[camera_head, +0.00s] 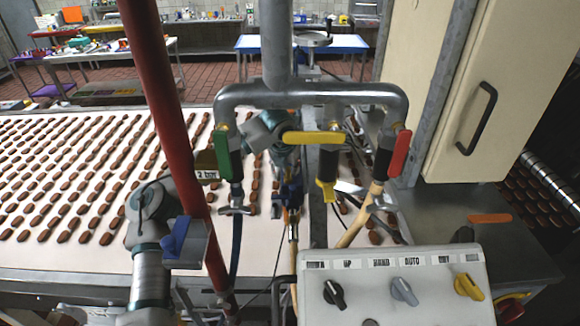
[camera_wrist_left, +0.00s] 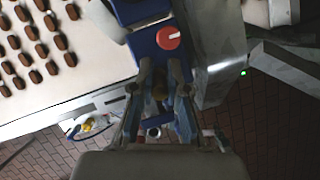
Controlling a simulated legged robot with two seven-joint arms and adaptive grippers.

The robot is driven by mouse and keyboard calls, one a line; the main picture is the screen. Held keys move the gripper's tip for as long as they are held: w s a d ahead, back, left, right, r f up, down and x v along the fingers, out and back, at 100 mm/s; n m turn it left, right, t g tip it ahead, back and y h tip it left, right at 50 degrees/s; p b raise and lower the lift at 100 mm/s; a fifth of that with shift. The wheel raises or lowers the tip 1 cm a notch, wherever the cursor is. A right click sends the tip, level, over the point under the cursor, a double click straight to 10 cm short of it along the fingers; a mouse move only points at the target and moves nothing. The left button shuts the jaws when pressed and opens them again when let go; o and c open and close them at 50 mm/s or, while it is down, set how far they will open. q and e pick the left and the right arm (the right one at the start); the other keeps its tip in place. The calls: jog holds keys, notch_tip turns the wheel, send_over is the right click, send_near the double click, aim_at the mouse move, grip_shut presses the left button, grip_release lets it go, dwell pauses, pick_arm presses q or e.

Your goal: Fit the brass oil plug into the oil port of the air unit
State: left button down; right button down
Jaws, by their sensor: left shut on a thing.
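The blue air unit (camera_wrist_left: 146,48), with a red round knob (camera_wrist_left: 168,38), lies just beyond the fingertips. The plug overlaps the unit in this view; I cannot tell whether they touch. The oil port is not clearly visible. In the head view, pipes and valve handles partly hide my left wrist, and I cannot separate fingers from the blue parts below it. My right gripper is not in view.
A red pipe (camera_head: 164,110) and a grey pipe frame (camera_head: 310,93) with green, yellow and red handles stand close around my arm. A control box (camera_head: 395,290) stands front right. A white conveyor (camera_head: 60,250) carries rows of brown pieces.

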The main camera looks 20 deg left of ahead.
pick_arm(q)
jog(key=c, duration=1.3)
grip_release()
jog(key=shift+o, duration=0.7)
jog(key=shift+s, duration=0.1)
jog(key=shift+s+a+r, duration=0.1)
jog(key=shift+a, duration=0.15)
jog(key=shift+r, duration=0.2)
jog(key=b+v, duration=0.1)
jog(key=v, duration=1)
jog(key=shift+r+b, duration=0.2)
jog(key=shift+b, duration=0.15)
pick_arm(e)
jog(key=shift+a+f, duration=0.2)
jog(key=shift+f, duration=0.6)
pick_arm(q)
jog(key=shift+s, duration=0.2)
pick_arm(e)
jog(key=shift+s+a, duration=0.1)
